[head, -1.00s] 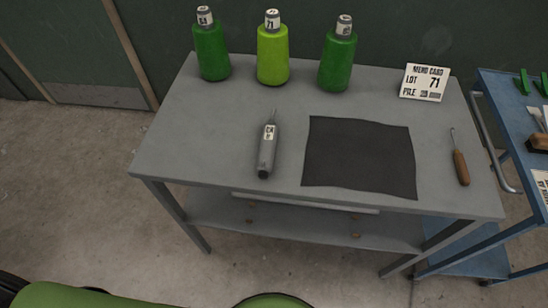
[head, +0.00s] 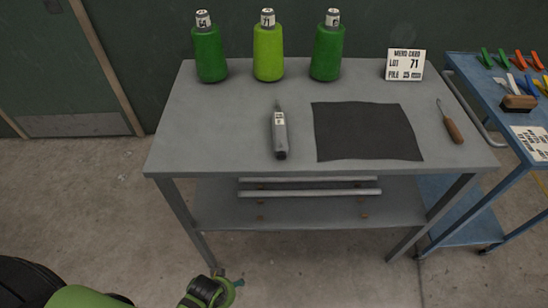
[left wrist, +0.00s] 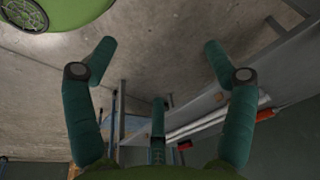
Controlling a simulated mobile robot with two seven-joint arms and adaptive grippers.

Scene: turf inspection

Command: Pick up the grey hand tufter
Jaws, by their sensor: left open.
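The grey hand tufter (head: 279,132) lies on the grey table (head: 220,120), left of the dark cloth, with its thin tip toward the back and a small white label on its body. My left gripper (left wrist: 160,52) shows in the left wrist view with its teal fingers spread wide and nothing between them. In the head view part of my left arm shows at the bottom, in front of the table and below its top, well apart from the tufter. My right gripper is not in view.
Three green yarn cones, one lighter (head: 269,52), stand along the table's back edge. A dark cloth (head: 366,131), a wooden-handled tool (head: 453,130) and a lot card (head: 405,65) are on the right. A blue cart (head: 484,95) stands beside the table. The tabletop's front left is clear.

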